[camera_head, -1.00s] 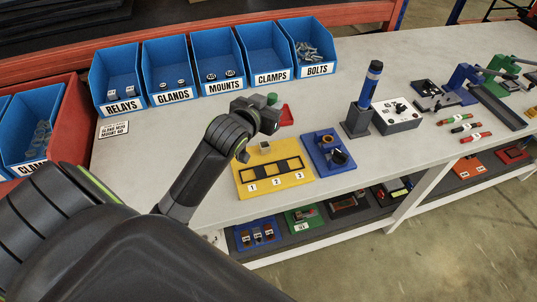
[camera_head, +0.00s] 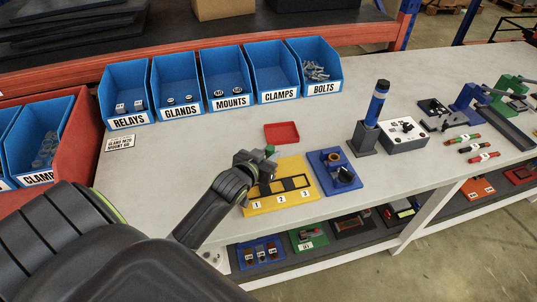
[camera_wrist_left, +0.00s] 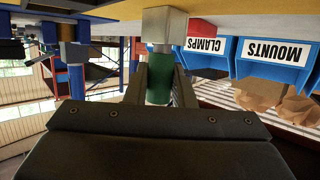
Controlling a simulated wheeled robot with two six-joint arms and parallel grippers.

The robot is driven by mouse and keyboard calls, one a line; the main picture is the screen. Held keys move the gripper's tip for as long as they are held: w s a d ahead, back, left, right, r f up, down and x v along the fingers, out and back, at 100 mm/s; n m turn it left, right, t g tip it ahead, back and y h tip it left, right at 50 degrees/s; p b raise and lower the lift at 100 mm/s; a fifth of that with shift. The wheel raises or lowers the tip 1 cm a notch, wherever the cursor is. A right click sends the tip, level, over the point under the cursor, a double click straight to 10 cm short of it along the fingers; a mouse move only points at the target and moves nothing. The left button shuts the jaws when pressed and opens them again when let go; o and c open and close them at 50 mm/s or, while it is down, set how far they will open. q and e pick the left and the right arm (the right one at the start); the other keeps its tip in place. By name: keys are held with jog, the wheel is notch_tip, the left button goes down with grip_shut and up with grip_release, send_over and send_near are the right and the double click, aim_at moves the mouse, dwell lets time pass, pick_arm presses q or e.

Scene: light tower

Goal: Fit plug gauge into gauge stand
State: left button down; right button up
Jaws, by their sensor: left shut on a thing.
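My left gripper (camera_head: 263,158) is shut on the plug gauge, whose green handle (camera_head: 270,149) shows above the fingers, over the far left part of the yellow plate. In the left wrist view the green handle (camera_wrist_left: 160,85) is between the fingers, with a bare metal section (camera_wrist_left: 160,48) beyond it. A pale grey block (camera_wrist_left: 163,22) lines up with that metal end; I cannot tell whether the end is inside it or only in front. Which piece is the gauge stand is not clear. My right gripper is not in view.
The yellow plate (camera_head: 248,209) has slots marked 1, 2 and 3. A blue plate (camera_head: 328,186) with a black knob is beside it. A red tray (camera_head: 282,132) lies behind. A dark stand (camera_head: 363,140) holds a blue cylinder. Blue bins (camera_head: 223,72) line the back.

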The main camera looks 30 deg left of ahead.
pick_arm(q)
jog(key=shift+f, duration=0.15)
jog(key=c, duration=1.2)
grip_release()
jog(key=shift+c, duration=0.2)
jog(key=shift+s+r, duration=0.15)
jog(key=shift+r, duration=0.05)
jog(key=v, duration=1.1)
jog(key=shift+s+b, duration=0.35)
jog(key=shift+d+r, duration=0.1)
